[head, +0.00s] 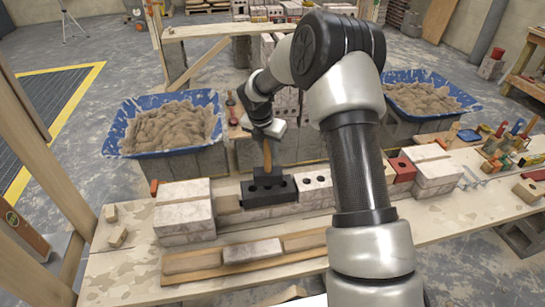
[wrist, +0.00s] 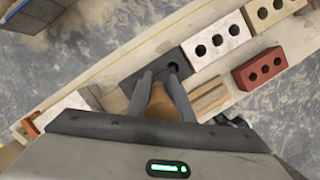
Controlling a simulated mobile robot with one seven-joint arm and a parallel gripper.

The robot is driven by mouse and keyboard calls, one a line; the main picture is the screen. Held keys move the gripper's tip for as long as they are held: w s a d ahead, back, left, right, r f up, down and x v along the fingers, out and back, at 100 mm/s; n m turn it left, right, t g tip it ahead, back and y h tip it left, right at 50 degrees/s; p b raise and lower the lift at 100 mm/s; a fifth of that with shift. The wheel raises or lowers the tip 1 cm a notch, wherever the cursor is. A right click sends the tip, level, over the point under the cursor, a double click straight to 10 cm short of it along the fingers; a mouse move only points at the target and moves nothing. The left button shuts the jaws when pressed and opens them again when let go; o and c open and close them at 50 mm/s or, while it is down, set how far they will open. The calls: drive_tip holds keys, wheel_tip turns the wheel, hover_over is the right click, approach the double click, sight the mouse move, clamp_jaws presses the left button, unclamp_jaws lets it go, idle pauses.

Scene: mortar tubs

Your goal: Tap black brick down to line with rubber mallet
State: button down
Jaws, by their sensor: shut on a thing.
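My gripper (head: 267,132) is shut on the wooden handle of the rubber mallet (head: 267,154) and points down over the brick row. The handle also shows between the fingers in the wrist view (wrist: 158,104). The mallet's dark head sits low at the black brick (head: 283,192); dark on dark, I cannot tell whether they touch. The black brick lies in the row between pale blocks, and part of it with a hole shows beyond the fingers in the wrist view (wrist: 178,60).
A pale holed brick (head: 316,187) is right of the black one, and a red brick (head: 403,170) is further right. Pale stacked blocks (head: 184,213) stand left. Blue mortar tubs (head: 118,143) flank the back. Hand tools (head: 497,150) lie at the bench's right end.

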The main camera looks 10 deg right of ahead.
drive_tip(key=shift+w+n, duration=0.5)
drive_tip(key=shift+n, duration=0.1)
wheel_tip(320, 180, down, 4)
drive_tip(key=shift+r+b, duration=0.25)
drive_tip(key=shift+b, duration=0.55)
wheel_tip(320, 180, up, 4)
drive_tip(key=p, duration=0.3)
drive_tip(key=shift+r+p, duration=0.15)
drive_tip(key=shift+p, duration=0.25)
drive_tip(key=shift+f, duration=0.25)
